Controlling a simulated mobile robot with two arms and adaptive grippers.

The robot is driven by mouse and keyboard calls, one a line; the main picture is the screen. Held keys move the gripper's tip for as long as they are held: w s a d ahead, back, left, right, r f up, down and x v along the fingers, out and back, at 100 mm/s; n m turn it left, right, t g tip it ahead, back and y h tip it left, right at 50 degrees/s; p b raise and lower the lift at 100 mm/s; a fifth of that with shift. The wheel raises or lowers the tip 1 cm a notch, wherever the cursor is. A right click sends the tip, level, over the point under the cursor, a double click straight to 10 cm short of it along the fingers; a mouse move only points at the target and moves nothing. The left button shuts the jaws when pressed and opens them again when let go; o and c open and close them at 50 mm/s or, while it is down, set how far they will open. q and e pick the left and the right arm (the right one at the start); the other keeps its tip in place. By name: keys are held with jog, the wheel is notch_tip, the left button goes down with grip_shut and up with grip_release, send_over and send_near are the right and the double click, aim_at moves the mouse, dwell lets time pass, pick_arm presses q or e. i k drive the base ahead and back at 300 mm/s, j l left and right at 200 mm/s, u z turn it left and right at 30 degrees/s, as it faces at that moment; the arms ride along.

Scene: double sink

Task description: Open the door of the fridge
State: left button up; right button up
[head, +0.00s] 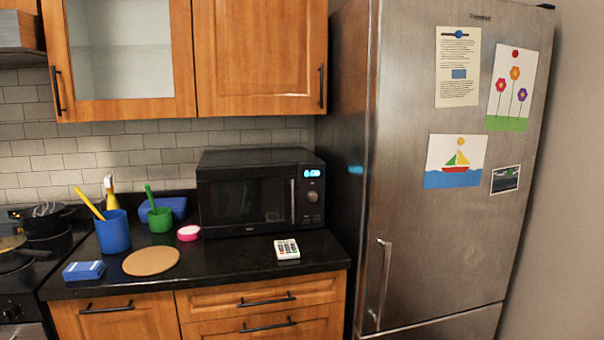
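The fridge (410,235) is a tall, brushed-steel unit on the right of the head view. Its large upper door looks closed. A vertical metal handle (381,285) sits low on the door's left side. Papers and drawings hang on the door, among them a sailboat picture (455,161) and a flower picture (511,90). A seam near the bottom parts this door from a lower panel (470,325). Neither of my grippers is in view.
Left of the fridge, a black counter (225,265) holds a microwave (245,200), a calculator-like device (287,249), a round cork mat (151,260), and blue (112,235) and green (160,220) cups. A stove is at far left. A wall (570,200) stands right of the fridge.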

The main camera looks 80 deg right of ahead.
aim_at(428, 253)
jog(key=z, duration=3.6)
